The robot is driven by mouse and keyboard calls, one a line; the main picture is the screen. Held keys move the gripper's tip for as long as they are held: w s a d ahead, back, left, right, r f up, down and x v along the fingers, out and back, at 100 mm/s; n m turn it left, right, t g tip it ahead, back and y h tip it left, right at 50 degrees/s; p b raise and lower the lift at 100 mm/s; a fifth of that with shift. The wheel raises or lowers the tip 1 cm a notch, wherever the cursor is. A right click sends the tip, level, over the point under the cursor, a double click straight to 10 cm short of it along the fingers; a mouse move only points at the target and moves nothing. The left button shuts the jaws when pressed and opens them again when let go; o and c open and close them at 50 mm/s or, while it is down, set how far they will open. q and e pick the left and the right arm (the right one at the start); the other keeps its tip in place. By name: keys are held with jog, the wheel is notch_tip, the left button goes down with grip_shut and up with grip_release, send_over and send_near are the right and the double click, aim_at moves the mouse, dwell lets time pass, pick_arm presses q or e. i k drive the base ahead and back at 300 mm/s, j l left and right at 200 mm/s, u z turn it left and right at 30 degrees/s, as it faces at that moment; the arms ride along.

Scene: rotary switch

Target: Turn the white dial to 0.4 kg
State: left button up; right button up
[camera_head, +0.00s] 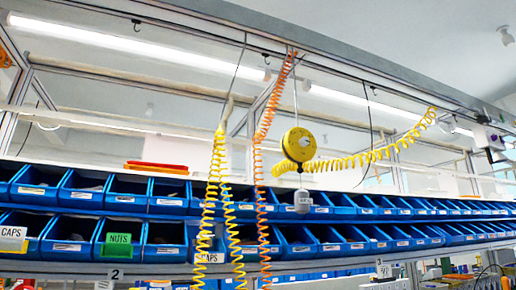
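I see no white dial in the head view. Neither of my grippers is in view. A round yellow hanging unit (299,145) with a grey weight (302,201) below it hangs from the overhead rail. I cannot make out any kg markings.
Yellow coiled hoses (218,190) and an orange coiled hose (259,165) hang in front. An overhead rail (300,50) crosses the top.

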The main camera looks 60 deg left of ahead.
aim_at(304, 142)
jog(key=u, duration=1.45)
